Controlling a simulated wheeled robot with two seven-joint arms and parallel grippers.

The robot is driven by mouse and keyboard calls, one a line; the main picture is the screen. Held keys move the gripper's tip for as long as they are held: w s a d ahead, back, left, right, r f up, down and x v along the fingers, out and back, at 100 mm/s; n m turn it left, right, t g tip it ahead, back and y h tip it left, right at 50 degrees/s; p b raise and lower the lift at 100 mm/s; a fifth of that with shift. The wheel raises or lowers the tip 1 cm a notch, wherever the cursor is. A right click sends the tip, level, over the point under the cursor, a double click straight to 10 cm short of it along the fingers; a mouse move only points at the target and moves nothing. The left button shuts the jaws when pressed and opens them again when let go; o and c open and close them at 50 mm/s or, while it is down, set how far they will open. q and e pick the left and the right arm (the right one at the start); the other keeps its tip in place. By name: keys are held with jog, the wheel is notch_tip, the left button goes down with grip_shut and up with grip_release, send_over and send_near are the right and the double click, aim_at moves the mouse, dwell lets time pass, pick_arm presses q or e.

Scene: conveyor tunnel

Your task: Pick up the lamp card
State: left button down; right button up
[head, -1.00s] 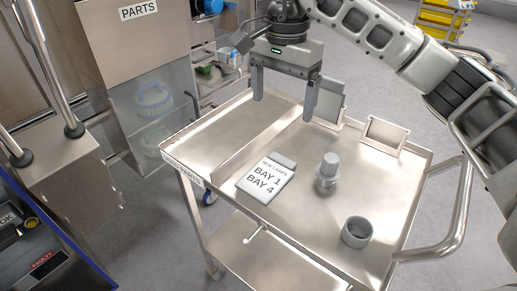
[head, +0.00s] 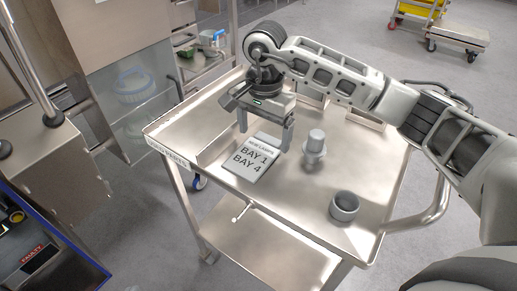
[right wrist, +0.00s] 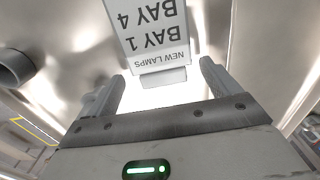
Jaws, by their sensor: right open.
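The lamp card (head: 251,158) is a white card reading "NEW LAMPS, BAY 1, BAY 4". It lies on the steel cart top, left of centre, with a small block at its far edge. It also shows upside down in the right wrist view (right wrist: 150,32), with its clip-like end block towards my jaws. My right gripper (head: 264,138) is open and empty above the card's far edge, its fingers to either side of that end. In the right wrist view the gripper (right wrist: 160,80) has its fingertips just short of the card. My left gripper is not in view.
A grey lamp-like piece (head: 315,145) stands close to the right of the card. A grey ring-shaped cup (head: 344,206) stands near the cart's front right. The cart (head: 215,128) has raised edges and a handle at right. A parts cabinet with a clear bin (head: 137,88) stands left.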

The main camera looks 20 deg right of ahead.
aim_at(256, 159)
jog(key=shift+f, duration=0.9)
jog(key=c, duration=0.7)
jog(key=shift+c, duration=0.2)
jog(key=shift+r, duration=0.1)
jog(key=shift+r, duration=0.45)
notch_tip(256, 159, up, 2)
jog(key=shift+r, duration=0.25)
jog(key=s+a+r, duration=0.9)
jog(key=s+a, duration=0.1)
jog(key=shift+r, duration=0.25)
jog(key=shift+c, duration=0.4)
